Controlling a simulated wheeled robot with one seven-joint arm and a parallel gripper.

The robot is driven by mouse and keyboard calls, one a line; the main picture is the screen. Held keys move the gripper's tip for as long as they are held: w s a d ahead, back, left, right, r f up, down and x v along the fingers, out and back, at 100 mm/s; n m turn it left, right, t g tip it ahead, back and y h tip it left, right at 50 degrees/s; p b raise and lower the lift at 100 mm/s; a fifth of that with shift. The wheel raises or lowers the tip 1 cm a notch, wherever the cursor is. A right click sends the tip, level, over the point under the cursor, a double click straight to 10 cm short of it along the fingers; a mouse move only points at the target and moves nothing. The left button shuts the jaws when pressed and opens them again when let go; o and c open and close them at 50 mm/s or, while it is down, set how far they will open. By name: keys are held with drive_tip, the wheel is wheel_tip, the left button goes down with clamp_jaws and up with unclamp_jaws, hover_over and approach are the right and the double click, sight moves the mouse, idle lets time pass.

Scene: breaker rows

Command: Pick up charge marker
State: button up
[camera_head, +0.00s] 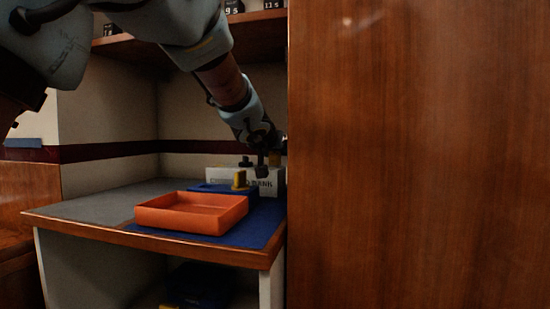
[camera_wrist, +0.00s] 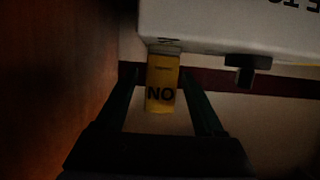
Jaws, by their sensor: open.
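A yellow block with dark lettering (camera_wrist: 162,84) shows between my two open fingers in the wrist view, against the edge of a white labelled box. I cannot tell whether the fingers touch it. Nothing readable names the charge marker; this block may be it. In the head view my gripper (camera_head: 262,167) is in front of the white box (camera_head: 217,174), at the back of the counter. A small yellow upright piece (camera_head: 239,181) stands left of it, by a blue holder (camera_head: 208,188). My gripper hides part of the box.
An orange tray (camera_head: 192,213), seemingly empty, sits on a blue mat (camera_head: 256,228) at the counter's front. The grey counter (camera_head: 95,202) is free at left. A tall wooden panel (camera_head: 420,150) closes the right side. A shelf (camera_head: 260,32) hangs above. A dark knob (camera_wrist: 240,75) juts from the box.

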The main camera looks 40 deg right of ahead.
drive_tip(key=shift+w+d+f, duration=0.25)
drive_tip(key=shift+w+d, duration=0.05)
drive_tip(key=shift+d, duration=0.2)
drive_tip(key=shift+c, duration=0.2)
clamp_jaws()
